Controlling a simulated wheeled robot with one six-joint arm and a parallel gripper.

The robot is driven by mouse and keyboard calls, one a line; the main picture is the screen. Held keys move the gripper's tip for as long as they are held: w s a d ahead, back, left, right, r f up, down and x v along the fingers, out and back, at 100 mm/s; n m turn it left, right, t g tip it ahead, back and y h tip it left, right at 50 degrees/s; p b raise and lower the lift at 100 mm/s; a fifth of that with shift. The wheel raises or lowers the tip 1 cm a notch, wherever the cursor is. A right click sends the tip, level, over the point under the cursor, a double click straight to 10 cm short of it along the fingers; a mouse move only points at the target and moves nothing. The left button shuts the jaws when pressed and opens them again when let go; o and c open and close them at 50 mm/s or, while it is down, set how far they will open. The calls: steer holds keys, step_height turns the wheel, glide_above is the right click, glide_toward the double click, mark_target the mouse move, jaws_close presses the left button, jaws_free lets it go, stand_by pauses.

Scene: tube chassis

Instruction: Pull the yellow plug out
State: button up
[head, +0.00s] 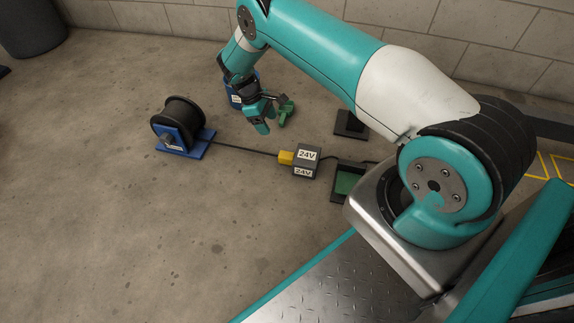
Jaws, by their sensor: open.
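The yellow plug (286,157) sits against the left side of a grey box (305,163) marked 24V, and looks seated in it. A dark cable (245,149) runs from the plug leftward along the floor to a black reel (180,116) on a blue stand (205,146). My gripper (274,119) is open, with teal fingers, up and to the left of the plug in the picture. It is apart from the plug, and no thing shows between its fingers.
A dark tray with a green inside (345,184) lies right of the box. A black stand (351,124) is behind it. The floor at left is clear.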

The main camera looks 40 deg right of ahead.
mark_target(286, 154)
steer(key=b+x, duration=0.8)
steer(key=x, duration=0.9)
steer(key=shift+s, duration=0.15)
